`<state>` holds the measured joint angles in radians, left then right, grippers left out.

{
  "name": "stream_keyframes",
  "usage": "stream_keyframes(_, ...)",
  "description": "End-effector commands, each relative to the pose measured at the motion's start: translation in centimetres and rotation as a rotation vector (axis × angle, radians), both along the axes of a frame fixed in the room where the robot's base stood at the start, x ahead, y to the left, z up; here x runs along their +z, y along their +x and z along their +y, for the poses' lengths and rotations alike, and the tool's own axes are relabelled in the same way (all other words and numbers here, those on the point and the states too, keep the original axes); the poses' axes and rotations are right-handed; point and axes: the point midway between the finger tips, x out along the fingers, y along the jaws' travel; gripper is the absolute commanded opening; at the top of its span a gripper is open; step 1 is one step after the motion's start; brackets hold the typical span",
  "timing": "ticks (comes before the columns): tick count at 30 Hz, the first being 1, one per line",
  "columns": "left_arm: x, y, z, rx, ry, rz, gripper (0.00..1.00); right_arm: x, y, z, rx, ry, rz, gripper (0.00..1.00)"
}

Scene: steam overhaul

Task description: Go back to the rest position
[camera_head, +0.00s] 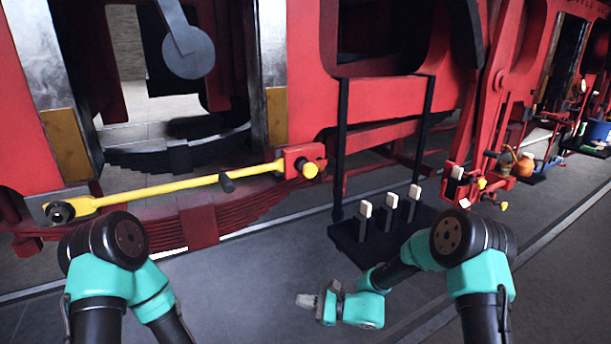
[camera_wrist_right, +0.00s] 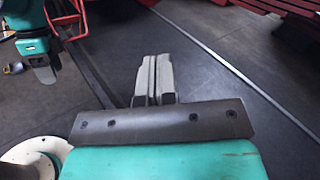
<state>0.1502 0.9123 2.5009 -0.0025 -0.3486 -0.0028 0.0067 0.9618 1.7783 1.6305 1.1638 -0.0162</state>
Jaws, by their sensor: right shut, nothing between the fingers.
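My right gripper (camera_head: 308,301) is low over the grey floor in the head view, pointing left. In the right wrist view its two grey fingers (camera_wrist_right: 153,80) lie together, with nothing between them. It is apart from the engine and from the black stand. My left arm comes in at the lower left of the head view, but its gripper is hidden there. In the right wrist view, what looks like my left gripper (camera_wrist_right: 44,72) shows at the upper left, too small to tell its jaws.
The red engine frame (camera_head: 374,100) runs across the back. A yellow rod (camera_head: 150,190) lies along its lower side. A black stand (camera_head: 348,246) with several white-topped pegs stands beyond my right forearm. Tools and pots (camera_head: 524,165) are far right. The floor around my right gripper is clear.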

Motion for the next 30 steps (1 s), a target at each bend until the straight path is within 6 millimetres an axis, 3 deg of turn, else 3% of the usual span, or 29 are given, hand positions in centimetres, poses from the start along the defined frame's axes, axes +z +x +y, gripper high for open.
stream_keyframes(5, 0.0, 0.0, 0.0, 0.000, 0.000, 0.000, 0.64, -5.6, -5.5, -2.2, 0.124, -0.240, 0.044, 0.00)
stream_keyframes(8, 0.0, 0.0, 0.0, 0.000, 0.000, 0.000, 0.64, -9.3, -9.4, -4.6, 0.220, -0.415, 0.049, 0.00)
stream_keyframes(12, 0.0, 0.0, 0.0, 0.000, 0.000, 0.000, 0.64, -13.5, -14.4, -8.7, 0.359, -0.644, 0.012, 0.00)
stream_keyframes(18, 0.0, 0.0, 0.0, 0.000, 0.000, 0.000, 0.64, -17.6, -19.7, -15.1, 0.544, -0.924, -0.126, 0.00)
stream_keyframes(24, 0.0, 0.0, 0.0, 0.000, 0.000, 0.000, 0.64, -19.8, -22.3, -20.3, 0.688, -1.127, -0.360, 0.00)
stream_keyframes(30, 0.0, 0.0, 0.0, 0.000, 0.000, 0.000, 0.64, -20.5, -23.0, -22.8, 0.762, -1.232, -0.653, 0.00)
